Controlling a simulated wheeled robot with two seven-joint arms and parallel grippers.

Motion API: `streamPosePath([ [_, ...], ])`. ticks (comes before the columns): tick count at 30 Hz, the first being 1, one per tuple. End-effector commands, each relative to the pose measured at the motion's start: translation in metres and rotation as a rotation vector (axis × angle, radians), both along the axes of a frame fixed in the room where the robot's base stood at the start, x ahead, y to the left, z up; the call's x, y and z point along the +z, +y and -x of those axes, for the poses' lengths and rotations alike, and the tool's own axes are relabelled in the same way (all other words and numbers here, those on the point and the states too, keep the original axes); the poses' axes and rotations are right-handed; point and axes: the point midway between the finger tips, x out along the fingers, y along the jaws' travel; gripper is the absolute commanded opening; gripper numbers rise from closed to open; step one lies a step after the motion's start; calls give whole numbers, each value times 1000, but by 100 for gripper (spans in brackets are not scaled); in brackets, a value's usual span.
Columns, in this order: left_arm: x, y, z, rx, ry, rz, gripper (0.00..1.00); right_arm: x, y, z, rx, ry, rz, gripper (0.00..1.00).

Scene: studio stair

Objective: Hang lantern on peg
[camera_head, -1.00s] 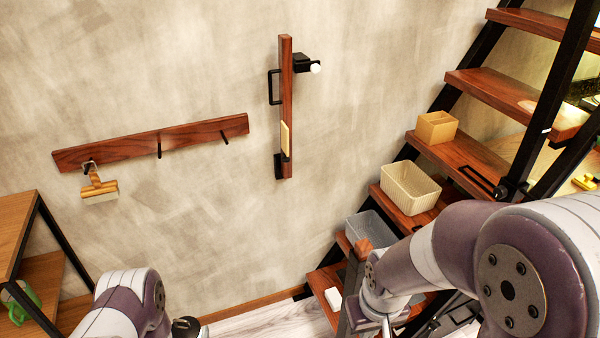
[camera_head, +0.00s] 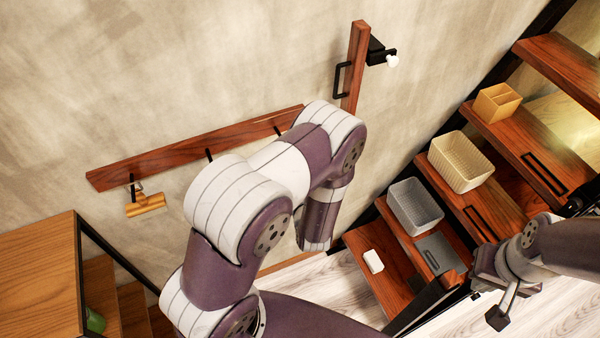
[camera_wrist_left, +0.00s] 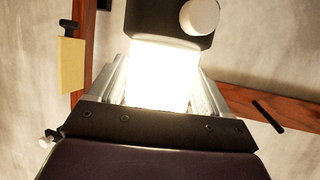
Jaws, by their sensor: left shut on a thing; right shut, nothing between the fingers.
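In the left wrist view my left gripper (camera_wrist_left: 162,75) is shut on a brightly glowing lantern (camera_wrist_left: 158,78) with a dark end and a white knob. In the head view my left arm hides this gripper and the lantern. The wooden peg rail (camera_head: 160,158) is on the wall. Its middle black peg (camera_head: 208,154) is bare, and its right peg (camera_head: 277,130) shows just above my arm. The rail (camera_wrist_left: 300,108) and one bare peg (camera_wrist_left: 268,117) also show right of the lantern in the wrist view, apart from it. My right gripper (camera_head: 499,314) is shut and empty at lower right.
A wooden brush (camera_head: 145,205) hangs at the rail's left end. A vertical wooden bar (camera_head: 355,65) with black fittings is on the wall. Stairs at right hold a grey basket (camera_head: 415,205), a cream basket (camera_head: 462,163) and a tan box (camera_head: 496,102). A wooden shelf (camera_head: 40,270) stands at left.

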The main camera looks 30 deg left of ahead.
Motion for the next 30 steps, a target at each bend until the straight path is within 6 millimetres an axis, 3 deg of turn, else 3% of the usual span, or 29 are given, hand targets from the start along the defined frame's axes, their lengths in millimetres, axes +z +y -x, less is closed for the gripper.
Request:
streamPosePath([
  [30,-4,54,-46,-1,-4,-2,35,-13,0,0,0,-1,0,0],
])
